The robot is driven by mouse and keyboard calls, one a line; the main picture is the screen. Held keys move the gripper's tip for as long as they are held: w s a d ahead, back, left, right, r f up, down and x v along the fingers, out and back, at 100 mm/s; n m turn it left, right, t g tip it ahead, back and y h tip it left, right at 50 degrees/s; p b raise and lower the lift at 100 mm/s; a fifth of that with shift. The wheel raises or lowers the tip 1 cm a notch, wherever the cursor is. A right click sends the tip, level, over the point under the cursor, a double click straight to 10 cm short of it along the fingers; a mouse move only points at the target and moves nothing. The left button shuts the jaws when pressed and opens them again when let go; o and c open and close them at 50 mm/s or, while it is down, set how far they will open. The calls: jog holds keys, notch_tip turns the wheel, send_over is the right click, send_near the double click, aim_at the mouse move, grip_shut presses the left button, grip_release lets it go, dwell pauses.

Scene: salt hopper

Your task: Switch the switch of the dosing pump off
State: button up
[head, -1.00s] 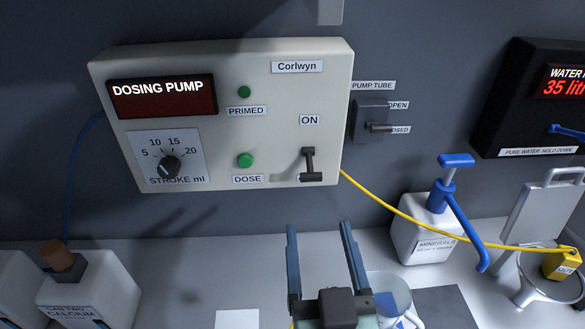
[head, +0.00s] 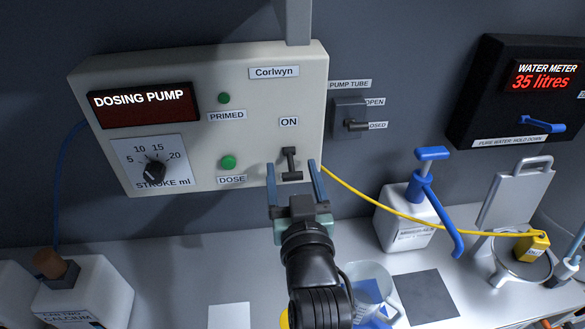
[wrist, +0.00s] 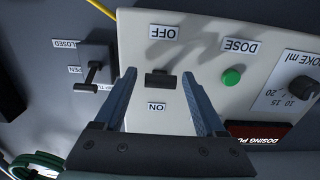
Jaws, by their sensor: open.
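The dosing pump (head: 240,100) is a cream wall box with a dark display, a dial and green buttons. Its switch (head: 290,163) is a small dark lever below the ON label (head: 289,122). The wrist view is upside down and shows the switch (wrist: 161,79) between the ON label (wrist: 156,107) and the OFF label (wrist: 164,33). My gripper (head: 292,166) is open and empty, its blue-grey fingers on either side of the switch in both views. I cannot tell the lever's exact position or whether a finger touches it.
The pump tube lever (head: 350,115) is on the wall just right of the pump. A yellow tube (head: 400,210) runs right from the pump's lower edge. A mineral bottle with blue pump (head: 405,215) and a jug (head: 370,280) stand on the counter. The DOSE button (head: 228,162) is left of the switch.

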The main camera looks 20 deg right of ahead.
grip_shut()
dwell(0.4)
jog(key=shift+f, duration=0.15)
jog(key=b, duration=0.3)
jog(key=shift+w+f+t, duration=0.1)
jog(key=shift+f+t, duration=0.2)
jog(key=shift+f, duration=0.1)
jog(key=shift+r+b, duration=0.1)
jog(key=shift+b, duration=0.75)
jog(key=shift+r+t, duration=0.15)
jog(key=shift+t, duration=0.15)
